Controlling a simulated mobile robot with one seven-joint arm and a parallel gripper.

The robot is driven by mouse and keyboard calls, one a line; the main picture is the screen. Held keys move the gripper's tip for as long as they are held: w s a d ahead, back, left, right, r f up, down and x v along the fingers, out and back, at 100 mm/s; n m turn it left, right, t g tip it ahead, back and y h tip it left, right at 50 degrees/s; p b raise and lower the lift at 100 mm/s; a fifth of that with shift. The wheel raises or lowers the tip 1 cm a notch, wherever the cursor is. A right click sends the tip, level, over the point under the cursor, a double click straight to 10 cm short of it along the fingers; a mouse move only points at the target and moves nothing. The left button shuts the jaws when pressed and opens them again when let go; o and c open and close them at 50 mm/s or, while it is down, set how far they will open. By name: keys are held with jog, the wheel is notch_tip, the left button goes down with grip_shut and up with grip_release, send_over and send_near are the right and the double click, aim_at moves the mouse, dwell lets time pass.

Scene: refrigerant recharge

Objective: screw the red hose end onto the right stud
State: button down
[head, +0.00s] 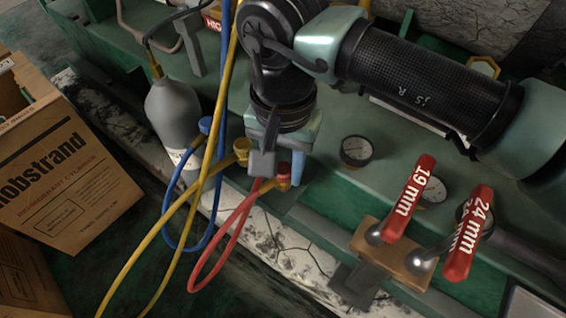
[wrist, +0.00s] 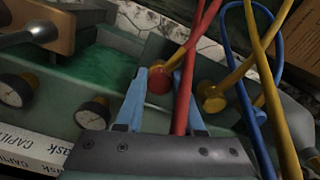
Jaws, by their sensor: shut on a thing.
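The red hose end (head: 283,178) sits between the blue fingers of my gripper (head: 280,168). In the wrist view my gripper (wrist: 160,74) is shut on the red hose end (wrist: 158,82), whose round red face shows between the fingertips. The red hose (head: 236,217) hangs from it in a loop; in the wrist view it crosses over the right finger side. The yellow hose end (head: 242,150) is just left of my gripper, and the blue hose end (head: 206,125) is further left. The right stud cannot be made out; I cannot tell whether the red end touches it.
A grey cylinder (head: 174,112) stands at the left, beside a cardboard box (head: 60,165). A gauge (head: 356,151) is right of my gripper. Two red-handled wrenches, 19 mm (head: 408,200) and 24 mm (head: 469,235), rest at a wooden block (head: 385,252). Yellow and blue hoses hang close by.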

jog(key=shift+f, duration=0.1)
jog(key=m, duration=0.3)
jog(key=shift+c, duration=2.2)
grip_release()
notch_tip(320, 180, up, 13)
jog(key=p, duration=0.9)
